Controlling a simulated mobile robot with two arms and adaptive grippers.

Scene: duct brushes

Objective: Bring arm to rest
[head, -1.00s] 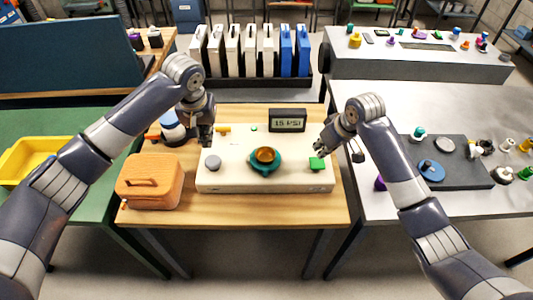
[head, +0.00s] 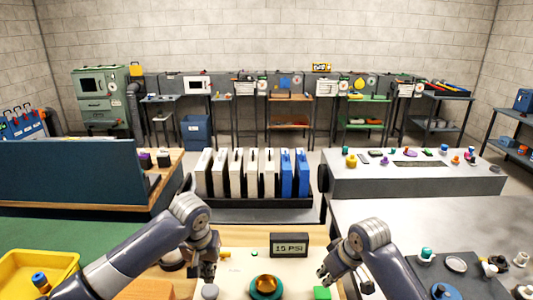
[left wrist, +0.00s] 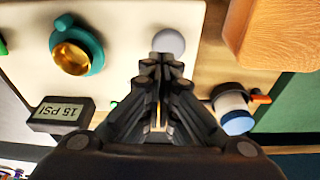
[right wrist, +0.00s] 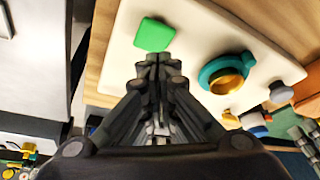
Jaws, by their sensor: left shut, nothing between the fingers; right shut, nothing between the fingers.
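My left gripper (head: 207,274) is shut and empty, pointing down over the left part of a cream panel (head: 235,270) on the wooden table. In the left wrist view its closed fingers (left wrist: 160,68) lie near a grey knob (left wrist: 169,42). My right gripper (head: 326,274) is shut and empty above the panel's right side. In the right wrist view its fingers (right wrist: 155,65) lie near a green square button (right wrist: 154,34). A teal ring with a brass centre (head: 266,285) sits between the two grippers. A display (head: 289,244) behind it reads 15 PSI.
An orange-brown case (left wrist: 268,32) and a blue-and-white round item (left wrist: 233,112) lie beside the panel. A yellow bin (head: 35,270) stands at left. A rack of white and blue upright cases (head: 250,174) stands behind. The right grey table (head: 420,218) holds small parts.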

